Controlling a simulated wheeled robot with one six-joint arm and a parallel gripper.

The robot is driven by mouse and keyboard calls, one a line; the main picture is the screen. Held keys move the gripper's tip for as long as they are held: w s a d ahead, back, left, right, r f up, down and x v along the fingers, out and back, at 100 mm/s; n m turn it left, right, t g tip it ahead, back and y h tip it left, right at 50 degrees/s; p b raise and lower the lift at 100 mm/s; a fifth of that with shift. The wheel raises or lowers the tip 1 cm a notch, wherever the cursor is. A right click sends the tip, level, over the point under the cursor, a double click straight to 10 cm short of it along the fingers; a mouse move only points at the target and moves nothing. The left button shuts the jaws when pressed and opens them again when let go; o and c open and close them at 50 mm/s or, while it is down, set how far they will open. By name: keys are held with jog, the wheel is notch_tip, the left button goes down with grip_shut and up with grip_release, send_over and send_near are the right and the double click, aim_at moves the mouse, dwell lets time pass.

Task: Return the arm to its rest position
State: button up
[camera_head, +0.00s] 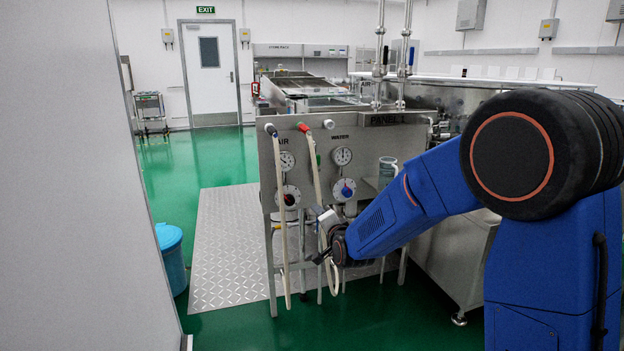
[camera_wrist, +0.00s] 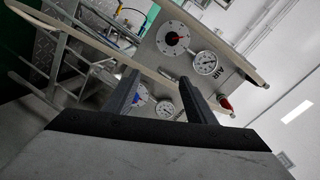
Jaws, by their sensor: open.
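My blue arm (camera_head: 420,195) reaches from the right side of the head view toward the metal panel (camera_head: 365,130) marked AIR and WATER. My gripper (camera_head: 326,232) is at the lower front of the panel, close to the pale hoses; contact cannot be told. In the wrist view my gripper (camera_wrist: 163,92) shows two dark fingers spread apart, with no object between them. Beyond the fingers the panel shows tilted, with gauges and a knob with a red mark (camera_wrist: 174,39).
Pale hoses (camera_head: 281,215) hang down the panel front. A metal tank (camera_head: 455,250) stands behind my arm. A grey wall (camera_head: 70,180) fills the left, with a blue bin (camera_head: 172,262) beside it. Diamond-plate flooring (camera_head: 225,245) lies open left of the panel.

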jog(key=s+d+r+n+g+h, duration=0.1)
jog(key=s+d+r+n+g, duration=0.25)
jog(key=s+d, duration=0.55)
jog(key=s+d+f+n+g+h, duration=0.1)
jog(key=s+d, duration=0.4)
jog(key=s, duration=0.8)
jog(key=s+d+f+n+g+h, duration=0.1)
jog(key=s+d+n+g, duration=0.2)
jog(key=s, duration=1.1)
jog(key=s+d+f+n+g+h, duration=0.1)
jog(key=s+d+n+g, duration=0.1)
jog(key=s+d, duration=0.7)
jog(key=s+g, duration=0.1)
jog(key=s, duration=0.4)
jog(key=shift+h, duration=0.3)
jog(key=shift+w+d, duration=0.1)
